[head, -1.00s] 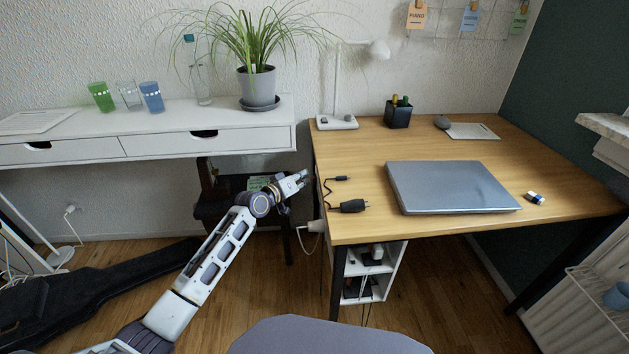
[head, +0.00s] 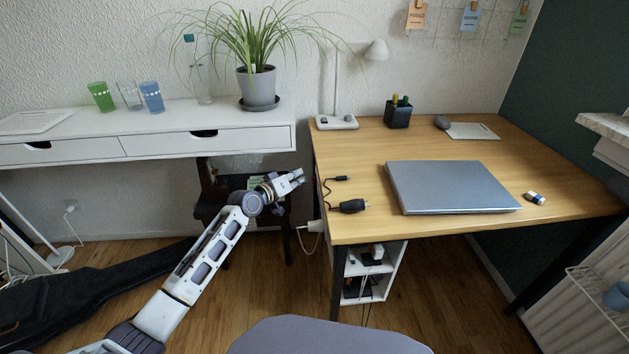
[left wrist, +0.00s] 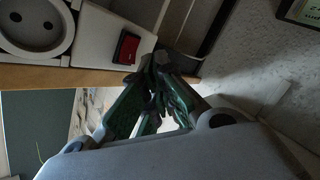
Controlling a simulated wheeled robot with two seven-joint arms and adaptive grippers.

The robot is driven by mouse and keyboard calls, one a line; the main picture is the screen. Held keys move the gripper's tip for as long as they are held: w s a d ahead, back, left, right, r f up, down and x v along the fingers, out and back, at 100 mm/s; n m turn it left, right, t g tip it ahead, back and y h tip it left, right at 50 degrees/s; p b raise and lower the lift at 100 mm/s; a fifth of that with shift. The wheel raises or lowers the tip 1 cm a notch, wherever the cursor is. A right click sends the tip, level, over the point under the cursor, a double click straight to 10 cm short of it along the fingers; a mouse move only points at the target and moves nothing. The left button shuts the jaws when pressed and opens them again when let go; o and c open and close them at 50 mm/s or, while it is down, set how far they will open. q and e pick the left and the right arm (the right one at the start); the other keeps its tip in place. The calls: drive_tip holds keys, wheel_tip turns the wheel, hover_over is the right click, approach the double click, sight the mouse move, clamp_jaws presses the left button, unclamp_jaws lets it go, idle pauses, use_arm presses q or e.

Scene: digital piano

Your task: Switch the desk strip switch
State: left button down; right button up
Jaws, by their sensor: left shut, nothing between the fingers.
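The desk strip is white. In the left wrist view its end (left wrist: 95,40) shows at the upper left, with a round socket (left wrist: 36,24) and a red rocker switch (left wrist: 127,47). Which way the rocker is set I cannot tell. In the head view a white piece, likely the strip (head: 314,226), shows at the desk's left edge. My left gripper (head: 301,174) is left of that edge, shut and empty. In the left wrist view its fingertips (left wrist: 158,66) are just below and right of the switch; contact is unclear. My right gripper is not in view.
The wooden desk (head: 450,140) carries a laptop (head: 450,187), a black plug with cable (head: 350,206), and a lamp (head: 337,122). A white shelf table (head: 150,145) with a potted plant (head: 257,85) stands left. A white cable hangs below the strip.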

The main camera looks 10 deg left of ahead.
use_arm(q)
drive_tip(key=shift+s+a+r+b, duration=0.15)
drive_tip(key=shift+s+a, duration=0.05)
drive_tip(key=shift+a, duration=0.55)
drive_tip(key=shift+s+a+r+b, duration=0.15)
drive_tip(key=shift+s+a, duration=0.1)
drive_tip(key=shift+a, duration=0.55)
drive_tip(key=shift+s+a+r+b, duration=0.1)
drive_tip(key=shift+s+a+r, duration=0.1)
drive_tip(key=shift+a, duration=0.55)
